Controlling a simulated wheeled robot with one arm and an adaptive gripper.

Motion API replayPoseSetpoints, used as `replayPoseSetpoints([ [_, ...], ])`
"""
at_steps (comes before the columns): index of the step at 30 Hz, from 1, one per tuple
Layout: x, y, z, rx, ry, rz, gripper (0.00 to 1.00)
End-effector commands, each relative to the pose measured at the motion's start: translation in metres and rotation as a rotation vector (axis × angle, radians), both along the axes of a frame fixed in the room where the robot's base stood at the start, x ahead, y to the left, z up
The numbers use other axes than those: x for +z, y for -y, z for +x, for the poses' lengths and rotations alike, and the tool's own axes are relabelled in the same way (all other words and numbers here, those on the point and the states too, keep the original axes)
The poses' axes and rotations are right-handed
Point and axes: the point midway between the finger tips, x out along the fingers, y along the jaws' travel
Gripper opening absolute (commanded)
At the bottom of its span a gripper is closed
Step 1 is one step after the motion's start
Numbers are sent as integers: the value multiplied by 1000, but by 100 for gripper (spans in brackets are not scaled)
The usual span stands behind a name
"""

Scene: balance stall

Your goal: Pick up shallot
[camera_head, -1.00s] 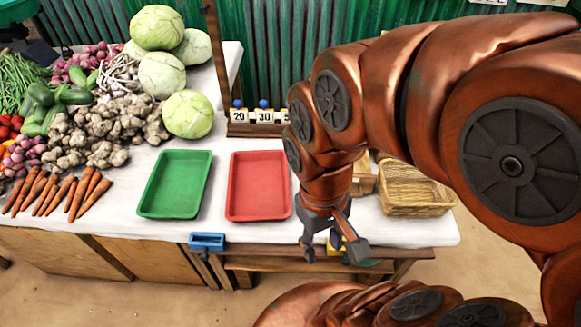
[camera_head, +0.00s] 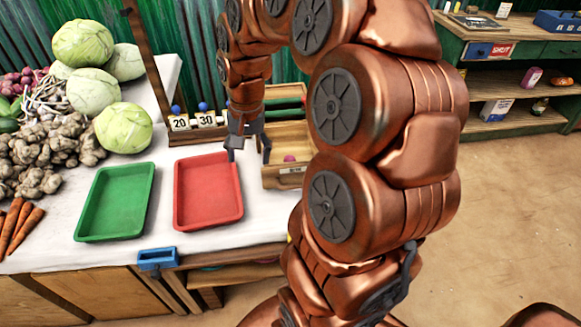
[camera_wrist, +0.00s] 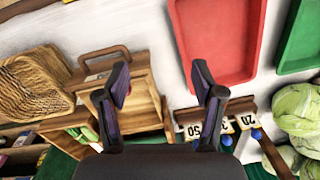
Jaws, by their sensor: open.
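A small pink-purple item (camera_head: 290,158), which looks like a shallot, lies in a wooden box (camera_head: 291,180) right of the red tray. Only a sliver of it (camera_wrist: 128,91) shows in the wrist view, behind the left finger. My gripper (camera_head: 249,154) is open and empty, pointing down between the red tray and the box, left of the item. In the wrist view its two fingers (camera_wrist: 160,78) stand wide apart, with the box's edge between them. More pink-purple bulbs, likely shallots (camera_head: 14,84), lie in a heap at the far left.
A red tray (camera_head: 207,190) and a green tray (camera_head: 115,202) lie on the white tabletop. Number blocks (camera_head: 193,123) stand behind the red tray. Cabbages (camera_head: 124,127), ginger (camera_head: 50,145) and carrots (camera_head: 22,225) fill the left. A wicker basket (camera_wrist: 38,85) shows beside the box.

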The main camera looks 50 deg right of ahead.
Motion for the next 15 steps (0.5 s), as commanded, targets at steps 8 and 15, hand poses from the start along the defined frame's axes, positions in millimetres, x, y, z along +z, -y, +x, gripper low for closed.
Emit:
replayPoseSetpoints([
  [8, -55, 120, 29, -404, 38, 5, 68],
  [15, -77, 175, 27, -584, 50, 0, 68],
])
